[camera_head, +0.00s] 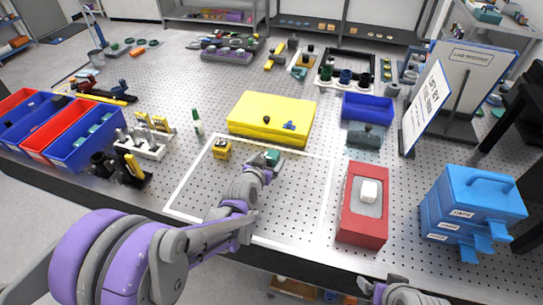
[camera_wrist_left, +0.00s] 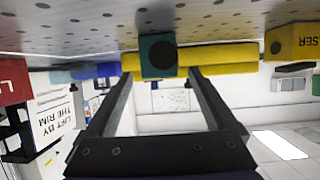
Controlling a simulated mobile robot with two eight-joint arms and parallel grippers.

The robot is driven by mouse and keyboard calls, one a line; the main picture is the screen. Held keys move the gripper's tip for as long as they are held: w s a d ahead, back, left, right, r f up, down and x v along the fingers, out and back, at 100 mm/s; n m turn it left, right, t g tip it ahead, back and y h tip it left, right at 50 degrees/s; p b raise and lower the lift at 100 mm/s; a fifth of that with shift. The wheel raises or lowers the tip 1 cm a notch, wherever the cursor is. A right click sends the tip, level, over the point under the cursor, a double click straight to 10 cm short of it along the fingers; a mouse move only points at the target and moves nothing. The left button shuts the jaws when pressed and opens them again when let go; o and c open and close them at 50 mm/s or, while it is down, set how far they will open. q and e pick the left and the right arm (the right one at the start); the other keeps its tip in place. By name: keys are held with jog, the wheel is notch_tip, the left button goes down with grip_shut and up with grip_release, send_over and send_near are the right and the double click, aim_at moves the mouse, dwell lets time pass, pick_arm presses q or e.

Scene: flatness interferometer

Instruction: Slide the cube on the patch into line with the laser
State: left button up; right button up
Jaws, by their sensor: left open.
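The teal cube (camera_head: 272,157) stands on the perforated patch outlined in white (camera_head: 300,200), near its far edge. It shows in the left wrist view (camera_wrist_left: 158,55) with a dark round spot on its face. The small yellow laser (camera_head: 221,150) sits at the patch's far left, left of the cube in the head view; it also shows in the left wrist view (camera_wrist_left: 297,43), marked LASER. My left gripper (camera_head: 266,170) is low over the patch on the near side of the cube. Its fingers (camera_wrist_left: 163,74) are apart, with the cube ahead between their tips; contact cannot be told.
A large yellow case (camera_head: 271,118) lies beyond the cube. A red box (camera_head: 358,225) with a white block stands at the patch's right. A blue drawer box (camera_head: 470,205) is farther right. Part of my right arm (camera_head: 400,291) shows at the bottom edge.

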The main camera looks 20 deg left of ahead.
pick_arm(q)
jog(key=v, duration=0.7)
jog(key=shift+s, duration=0.25)
pick_arm(e)
jog(key=shift+r, duration=0.2)
